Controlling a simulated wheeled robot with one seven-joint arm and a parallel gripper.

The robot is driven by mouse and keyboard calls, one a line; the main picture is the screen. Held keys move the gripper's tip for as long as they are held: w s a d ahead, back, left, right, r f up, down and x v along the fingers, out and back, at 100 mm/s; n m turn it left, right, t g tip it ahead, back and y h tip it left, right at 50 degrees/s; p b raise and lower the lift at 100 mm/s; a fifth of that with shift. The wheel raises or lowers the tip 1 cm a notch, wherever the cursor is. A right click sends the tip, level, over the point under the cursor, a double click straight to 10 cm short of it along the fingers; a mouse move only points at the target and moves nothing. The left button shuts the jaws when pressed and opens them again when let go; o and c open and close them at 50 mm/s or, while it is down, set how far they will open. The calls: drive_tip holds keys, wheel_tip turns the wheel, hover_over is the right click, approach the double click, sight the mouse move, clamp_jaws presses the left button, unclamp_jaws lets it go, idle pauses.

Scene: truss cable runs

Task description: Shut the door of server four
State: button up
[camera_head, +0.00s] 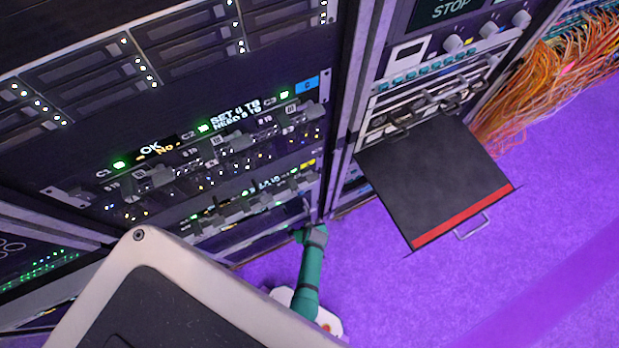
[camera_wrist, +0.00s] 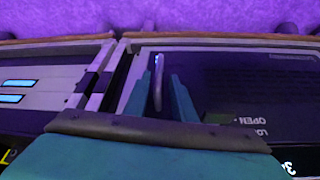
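My gripper (camera_head: 308,228) is at the lower right of the left rack in the head view, at the end of my teal arm. In the wrist view its two teal fingers (camera_wrist: 160,88) stand apart, with a thin grey handle (camera_wrist: 158,75) between them. Gaps seem to show on both sides of the handle. Behind it is a dark panel (camera_wrist: 220,85) with an "OPEN" label. In the head view a black door (camera_head: 430,175) with a red edge strip and a wire handle (camera_head: 472,226) hangs open from the right rack. I cannot read which server is number four.
The left rack (camera_head: 190,155) holds several units with lights and small levers. Orange cables (camera_head: 545,80) hang at the upper right. Purple floor (camera_head: 400,300) is clear in front of the racks. My pale body part covers the lower left of the head view.

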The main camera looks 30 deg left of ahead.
drive_tip(key=shift+d, duration=0.15)
drive_tip(key=shift+s+r, duration=0.1)
drive_tip(key=shift+s+d+r, duration=0.1)
drive_tip(key=shift+d+r, duration=0.05)
drive_tip(key=shift+r, duration=0.1)
drive_tip(key=v, duration=1)
idle(0.5)
drive_tip(key=s+d+r+m+t+h, duration=0.1)
drive_tip(key=s+d+r+m+t, duration=0.2)
drive_tip(key=r, duration=0.5)
drive_tip(key=s+d+r+m+t, duration=0.2)
drive_tip(key=s+d+r+t, duration=0.1)
drive_tip(key=d+r, duration=0.35)
drive_tip(key=s+d+r+m+t, duration=0.1)
drive_tip(key=s+r+t, duration=0.1)
drive_tip(key=r, duration=0.8)
drive_tip(key=s+d+r+m+t+h, duration=0.1)
drive_tip(key=r+t, duration=0.1)
drive_tip(key=r, duration=0.8)
drive_tip(key=s+d+r+m+t+h, duration=0.1)
drive_tip(key=s+r+m+t, duration=0.1)
drive_tip(key=r, duration=0.9)
drive_tip(key=shift+s+d, duration=0.35)
drive_tip(key=shift+d, duration=0.05)
